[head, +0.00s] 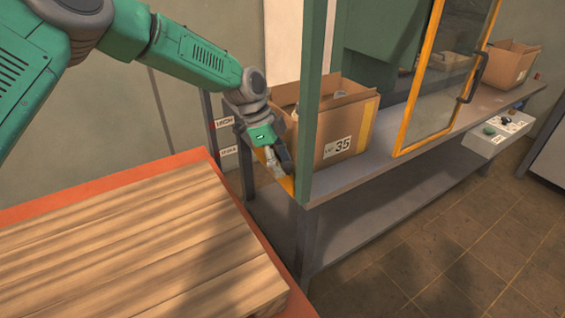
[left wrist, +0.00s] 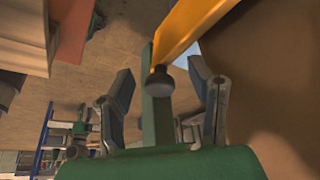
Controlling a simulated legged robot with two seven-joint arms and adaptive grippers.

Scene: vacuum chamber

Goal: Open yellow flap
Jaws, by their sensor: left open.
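My left gripper (head: 278,160) is at the near left end of the chamber, beside the green post. A narrow yellow flap (head: 287,185) shows in part just beneath it; the gripper and the post hide the rest. In the left wrist view, the yellow flap (left wrist: 192,32) reaches in from the top and has a dark round knob (left wrist: 158,84) at its end. My left gripper (left wrist: 162,78) is open there, with its fingers on either side of the knob. I cannot tell whether they touch it. My right gripper is not in view.
A cardboard box (head: 340,125) labelled 35 stands on the bench just behind the post (head: 313,110). A yellow-framed glass door (head: 409,122) with a dark handle is to the right. A wooden-topped pallet (head: 120,240) fills the lower left. The floor at lower right is clear.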

